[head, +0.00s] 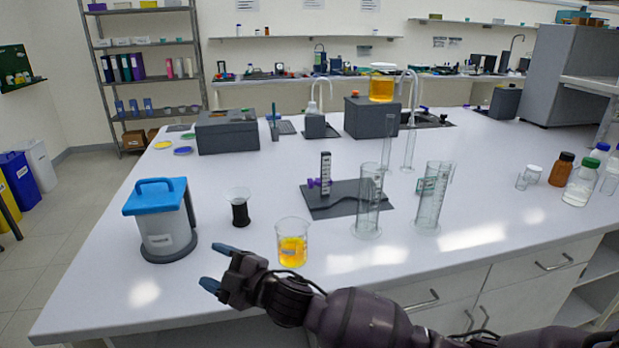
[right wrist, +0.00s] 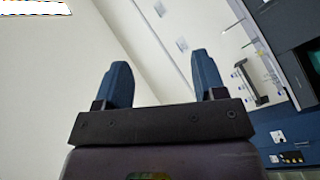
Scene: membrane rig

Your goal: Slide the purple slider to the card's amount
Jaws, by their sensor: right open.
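The purple slider (head: 314,183) sits low on an upright dark post with a pale scale (head: 326,168). The post stands on a dark grey base plate (head: 335,208) in the middle of the bench. The slider's exact reading is too small to tell. I cannot make out the card or its amount. My right gripper (head: 217,267) is in front of the bench's near part, left of and nearer than the slider, well apart from it. It is open and empty; its two blue fingers (right wrist: 162,85) also show apart in the right wrist view. My left gripper is not in view.
A beaker of yellow liquid (head: 292,250) stands close to my right gripper. Tall glass cylinders (head: 368,205) stand right of the post. Bare bench (head: 260,185) lies left of the plate.

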